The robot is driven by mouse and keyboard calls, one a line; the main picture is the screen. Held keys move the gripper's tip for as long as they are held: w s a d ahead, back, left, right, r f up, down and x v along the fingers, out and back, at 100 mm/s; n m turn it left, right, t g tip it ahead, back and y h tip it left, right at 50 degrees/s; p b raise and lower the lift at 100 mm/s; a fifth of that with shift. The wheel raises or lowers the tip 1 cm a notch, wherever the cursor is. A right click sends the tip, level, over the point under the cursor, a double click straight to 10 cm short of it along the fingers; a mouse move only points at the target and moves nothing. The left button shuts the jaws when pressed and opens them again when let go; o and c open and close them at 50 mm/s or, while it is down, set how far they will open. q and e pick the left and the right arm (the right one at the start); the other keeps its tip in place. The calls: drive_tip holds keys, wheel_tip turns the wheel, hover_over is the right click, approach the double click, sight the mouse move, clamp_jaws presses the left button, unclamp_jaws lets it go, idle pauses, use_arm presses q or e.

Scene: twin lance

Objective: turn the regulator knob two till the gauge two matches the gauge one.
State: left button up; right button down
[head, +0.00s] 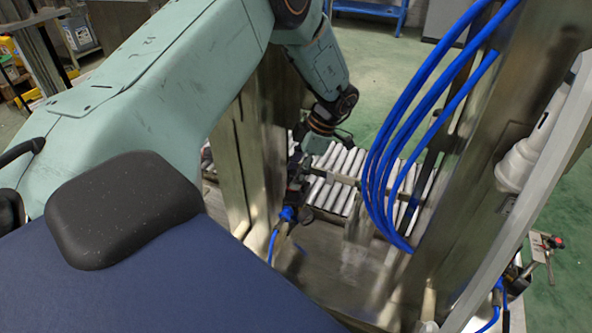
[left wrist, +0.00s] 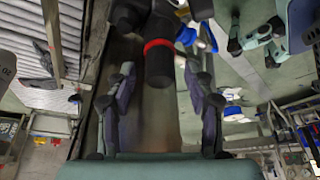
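My left gripper (left wrist: 160,68) is open, its two dark fingers apart in the left wrist view. A black cylindrical knob with a red ring (left wrist: 160,67) shows between the fingers. I see no clear contact, and I cannot tell its depth or whether it is knob two. In the head view my left gripper (head: 314,141) reaches down behind a steel post, beside small dark fittings (head: 296,192) with a blue hose; its fingers are too small and dark there to read. No gauge face is readable in either view. I cannot make out my right gripper.
Steel posts (head: 440,205) stand close on both sides of my left arm's reach. Blue hoses (head: 375,165) loop down at the right post. A roller conveyor (head: 343,165) lies behind. Green floor (head: 375,60) is open farther back.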

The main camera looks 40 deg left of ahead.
use_arm(q)
clamp_jaws()
idle(0.3)
